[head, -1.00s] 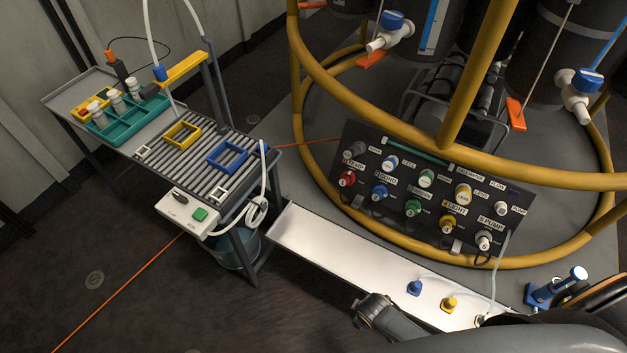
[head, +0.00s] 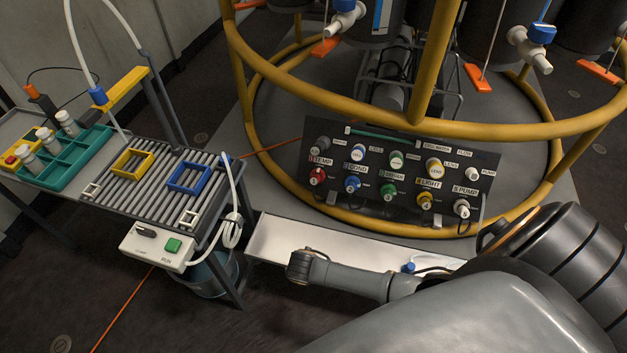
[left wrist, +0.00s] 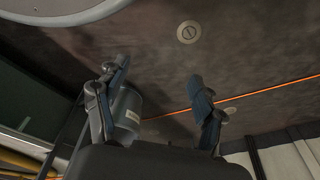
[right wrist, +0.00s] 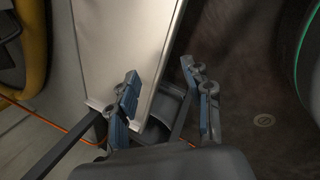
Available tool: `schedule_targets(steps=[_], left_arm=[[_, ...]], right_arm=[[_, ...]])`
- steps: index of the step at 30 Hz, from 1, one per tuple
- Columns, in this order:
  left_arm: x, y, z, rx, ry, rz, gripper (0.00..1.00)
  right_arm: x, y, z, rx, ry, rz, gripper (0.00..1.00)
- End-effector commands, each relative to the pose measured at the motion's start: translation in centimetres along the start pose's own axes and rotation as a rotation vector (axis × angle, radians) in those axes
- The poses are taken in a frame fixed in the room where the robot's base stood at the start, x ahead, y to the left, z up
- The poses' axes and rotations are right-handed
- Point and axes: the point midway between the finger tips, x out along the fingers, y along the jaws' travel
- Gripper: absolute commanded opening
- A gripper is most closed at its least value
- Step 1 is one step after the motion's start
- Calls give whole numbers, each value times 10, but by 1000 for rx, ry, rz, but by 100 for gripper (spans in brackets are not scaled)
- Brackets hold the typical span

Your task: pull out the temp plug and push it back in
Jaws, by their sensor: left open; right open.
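The red temp plug (head: 317,176) sits at the lower left of the dark sloped panel (head: 483,206), below a label reading TEMP. It appears seated in the panel. My right arm reaches in from the right in the head view, over the white tray and below the panel. My right gripper (right wrist: 160,72) is open and empty in the right wrist view, with the tray and dark floor beyond it. My left gripper (left wrist: 158,73) is open and empty over the floor in the left wrist view; I cannot find it in the head view.
Other coloured plugs, such as the blue one (head: 352,184), crowd the panel. A yellow rail (head: 425,131) rings it. A slatted cart (head: 160,190) stands left; a bucket (head: 205,278) sits below.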

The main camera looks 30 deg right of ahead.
Motion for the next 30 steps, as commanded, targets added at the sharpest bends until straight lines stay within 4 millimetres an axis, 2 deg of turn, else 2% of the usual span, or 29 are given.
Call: schedule_targets(steps=[7,12,15,18,21,30], left_arm=[[1,-1,-14,-3,17,-3,69],[-6,-2,-27,-5,32,-4,69],[-11,-3,-31,-7,37,-5,69],[-16,-3,-34,-7,40,-6,69],[-19,-3,-36,-8,43,-6,69],[-22,-3,-36,-8,42,-7,69]], right_arm=[[-3,83,10,-400,-157,134,50],[-20,149,35,-729,-373,211,50],[-31,178,51,-865,-493,227,50],[-41,196,63,-955,-581,229,50],[-48,206,70,-1004,-634,226,50],[-52,210,74,-1026,-658,222,50]])
